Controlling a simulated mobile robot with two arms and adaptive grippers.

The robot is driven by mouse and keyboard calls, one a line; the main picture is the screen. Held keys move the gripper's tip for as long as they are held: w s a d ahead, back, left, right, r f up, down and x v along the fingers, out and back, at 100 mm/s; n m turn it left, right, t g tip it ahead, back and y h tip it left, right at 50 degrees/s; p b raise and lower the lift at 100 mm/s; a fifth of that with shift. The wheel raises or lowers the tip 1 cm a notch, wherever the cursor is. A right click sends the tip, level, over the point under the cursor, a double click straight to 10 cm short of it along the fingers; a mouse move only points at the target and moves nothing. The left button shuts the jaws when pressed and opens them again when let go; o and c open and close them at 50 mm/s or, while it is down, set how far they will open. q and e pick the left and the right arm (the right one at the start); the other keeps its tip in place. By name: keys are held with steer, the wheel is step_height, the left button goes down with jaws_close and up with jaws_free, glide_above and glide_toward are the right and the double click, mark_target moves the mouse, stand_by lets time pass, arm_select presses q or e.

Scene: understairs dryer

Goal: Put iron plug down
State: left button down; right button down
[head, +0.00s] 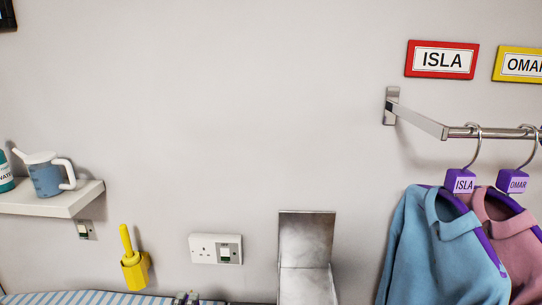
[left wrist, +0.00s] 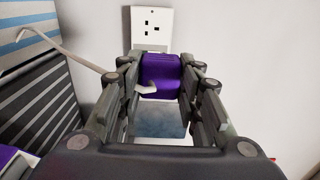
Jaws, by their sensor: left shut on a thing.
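The purple iron plug (left wrist: 161,75) is between the fingers of my left gripper (left wrist: 163,80) in the left wrist view. The gripper is shut on it. A short pale piece, perhaps cord, shows at the plug's near side. The white wall socket (left wrist: 152,22) is just beyond the plug in that view; a gap between them cannot be judged. In the head view the double socket with a switch (head: 216,249) is low on the wall. Small dark tips of my left gripper (head: 186,298) show below it at the bottom edge. My right gripper is in neither view.
A blue-striped surface (head: 80,298) lies along the bottom left. A yellow holder (head: 135,270) hangs left of the socket. A grey metal panel (head: 306,255) stands to its right. A pale cord (left wrist: 72,52) crosses the left wrist view. Hanging clothes (head: 435,245) fill the right side.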

arm_select(q)
steer(key=s, duration=1.5)
steer(key=shift+a+y+b, duration=0.2)
steer(key=shift+y+b, duration=0.1)
steer(key=shift+b, duration=0.05)
steer(key=shift+w, duration=0.1)
